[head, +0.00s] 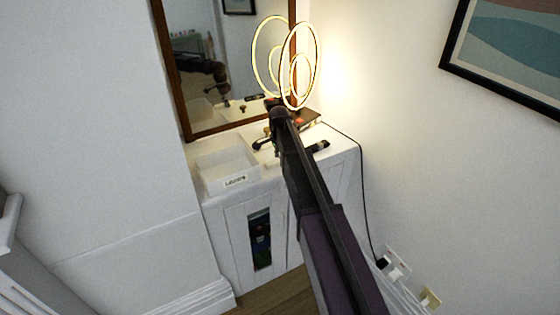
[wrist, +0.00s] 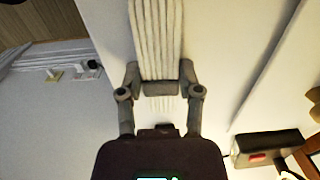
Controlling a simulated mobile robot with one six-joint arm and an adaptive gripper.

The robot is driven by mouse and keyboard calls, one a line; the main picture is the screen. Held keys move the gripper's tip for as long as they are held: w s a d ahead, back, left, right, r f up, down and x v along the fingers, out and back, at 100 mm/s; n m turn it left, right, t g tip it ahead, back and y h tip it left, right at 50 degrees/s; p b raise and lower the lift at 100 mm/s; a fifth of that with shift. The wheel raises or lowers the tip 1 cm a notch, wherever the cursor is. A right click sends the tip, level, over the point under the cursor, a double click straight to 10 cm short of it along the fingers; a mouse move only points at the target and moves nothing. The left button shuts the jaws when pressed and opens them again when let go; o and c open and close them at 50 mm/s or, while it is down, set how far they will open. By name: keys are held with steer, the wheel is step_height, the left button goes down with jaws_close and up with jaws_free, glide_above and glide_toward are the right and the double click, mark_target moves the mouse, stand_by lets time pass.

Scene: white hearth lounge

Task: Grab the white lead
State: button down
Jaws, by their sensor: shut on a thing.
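The white lead (wrist: 157,40) shows in the wrist view as a ribbed bundle of pale parallel strands, running from the top edge down to my fingers. My gripper (wrist: 160,88) is shut on it, with a short pale stretch visible below the fingertips. In the head view my gripper (head: 279,108) is above the back of the white cabinet, near the lit ring lamp; my arm hides much of that spot, and I cannot make out the lead there.
A white tray (head: 226,170) sits on the cabinet (head: 222,218), left of my arm. A ring lamp (head: 317,62) stands before a brown-framed mirror (head: 187,118). A black cord (head: 364,190) runs down to wall sockets (head: 397,257). A dark box (wrist: 268,143) lies right of my gripper.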

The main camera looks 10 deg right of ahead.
steer(key=shift+r, duration=0.1)
step_height(320, 180, up, 3)
steer(key=p, duration=0.3)
steer(key=shift+r, duration=0.15)
steer(key=s+r+p, duration=0.1)
steer(key=s+p, duration=0.1)
steer(key=s, duration=1.4)
steer(key=shift+d+r, duration=0.2)
steer(key=shift+r, duration=0.05)
